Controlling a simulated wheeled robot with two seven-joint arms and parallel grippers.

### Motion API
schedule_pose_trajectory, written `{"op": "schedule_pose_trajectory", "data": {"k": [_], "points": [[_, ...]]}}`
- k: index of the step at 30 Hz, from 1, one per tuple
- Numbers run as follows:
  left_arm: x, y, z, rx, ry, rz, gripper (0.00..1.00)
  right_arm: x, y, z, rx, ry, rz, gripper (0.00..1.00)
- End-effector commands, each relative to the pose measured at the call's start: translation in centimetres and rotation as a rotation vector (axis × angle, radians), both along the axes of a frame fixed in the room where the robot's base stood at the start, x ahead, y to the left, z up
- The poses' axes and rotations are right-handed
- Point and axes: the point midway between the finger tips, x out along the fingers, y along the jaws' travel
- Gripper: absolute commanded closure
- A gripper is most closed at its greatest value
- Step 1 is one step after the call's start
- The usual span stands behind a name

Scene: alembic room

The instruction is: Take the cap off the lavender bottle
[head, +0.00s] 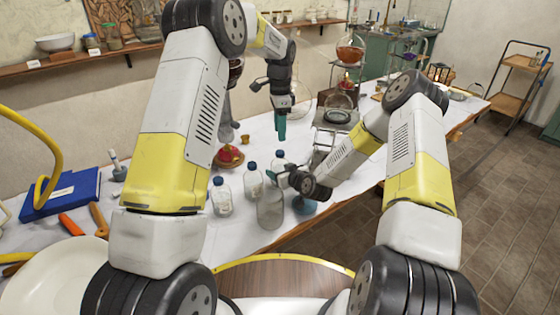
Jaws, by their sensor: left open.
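Several small clear bottles with blue caps stand on the white-covered table: one at the left (221,198), one in the middle (253,182) and one behind (279,159). A taller greyish bottle (270,210) stands in front of them; I see no cap on it. None shows a clear lavender colour or readable label, so I cannot tell which is the lavender one. My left gripper (281,125) points down, open and empty, above and behind the bottles. My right gripper (284,179) is beside the top of the greyish bottle; its fingers are small and partly hidden, and contact is unclear.
A plate with red and yellow items (229,156) lies behind the bottles. A metal stand with a scale (337,118) is behind my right forearm. A blue book (62,193) and orange-handled tools (71,224) lie left.

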Motion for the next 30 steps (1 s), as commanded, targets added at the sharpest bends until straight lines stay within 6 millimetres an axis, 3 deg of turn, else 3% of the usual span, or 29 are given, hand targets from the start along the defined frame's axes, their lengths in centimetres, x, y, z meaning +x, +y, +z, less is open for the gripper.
{"op": "schedule_pose_trajectory", "data": {"k": [5,21,30], "points": [[-0.02,-0.04,-0.03,0.0,0.001,-0.204,0.53,0.02,-0.05,0.0,0.0,0.0,-0.001,1.0],[-0.01,-0.03,-0.03,-0.001,0.001,-1.271,0.53,0.02,-0.06,0.0,0.0,0.0,-0.001,1.0],[-0.01,-0.03,-0.17,-0.001,0.001,-1.528,0.53,0.03,-0.05,0.01,0.0,0.0,-0.001,1.0]]}}
